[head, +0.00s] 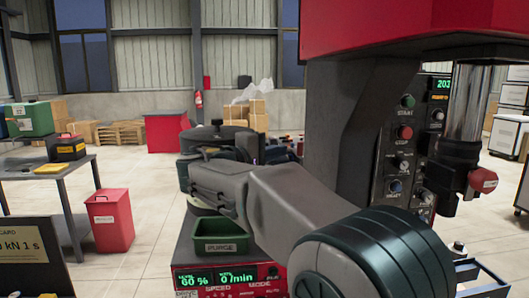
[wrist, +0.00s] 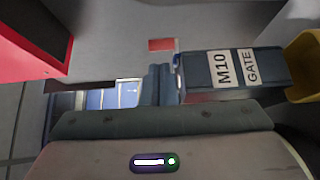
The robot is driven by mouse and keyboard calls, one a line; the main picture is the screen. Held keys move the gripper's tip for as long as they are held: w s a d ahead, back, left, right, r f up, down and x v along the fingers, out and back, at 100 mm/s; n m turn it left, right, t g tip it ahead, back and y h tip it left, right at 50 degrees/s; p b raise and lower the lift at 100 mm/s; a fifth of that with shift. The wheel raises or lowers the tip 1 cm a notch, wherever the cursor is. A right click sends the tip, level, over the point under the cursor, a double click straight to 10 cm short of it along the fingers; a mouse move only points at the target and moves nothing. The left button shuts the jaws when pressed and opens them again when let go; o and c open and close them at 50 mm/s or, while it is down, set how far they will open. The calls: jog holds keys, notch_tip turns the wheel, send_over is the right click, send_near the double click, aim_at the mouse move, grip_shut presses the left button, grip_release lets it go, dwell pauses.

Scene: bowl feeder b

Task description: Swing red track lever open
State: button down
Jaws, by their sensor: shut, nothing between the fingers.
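My gripper (wrist: 160,72) shows in the wrist view with its two dark fingers together and nothing between them. A small flat red piece (wrist: 161,44) lies just beyond the fingertips. It may be part of the red track lever, but I cannot tell. A dark block labelled M10 GATE (wrist: 230,70) is close on the right of the fingers. In the head view my arm reaches to the dark bowl feeder (head: 217,132). My arm hides the fingertips and any lever there.
A green PURGE bin (head: 221,248) sits above the feeder's control panel (head: 228,279). A red-topped machine with a button panel (head: 405,150) stands close on the right. In the wrist view, a red box (wrist: 35,40) is upper left and a yellow part (wrist: 305,65) far right.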

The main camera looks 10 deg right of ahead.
aim_at(300, 150)
jog(key=shift+x, duration=1.55)
jog(key=shift+s+d+f+n+t+y+b, duration=0.1)
jog(key=shift+s+d+n+t+y+b, duration=0.2)
jog(key=shift+n+t+y+b, duration=0.4)
jog(key=d+n+t+y+b, duration=0.1)
jog(key=b, duration=0.1)
jog(key=d+t+y+b, duration=0.1)
jog(key=b, duration=0.1)
jog(key=shift+s+f+n, duration=0.2)
jog(key=shift+s+n, duration=0.05)
jog(key=shift+n, duration=0.15)
jog(key=w+d+n+t+y+b, duration=0.1)
jog(key=d+n+t+y+b, duration=0.1)
jog(key=d+b, duration=0.4)
jog(key=shift+w+r+n+t+y, duration=0.25)
jog(key=shift+n+y, duration=0.25)
jog(key=shift+y, duration=0.6)
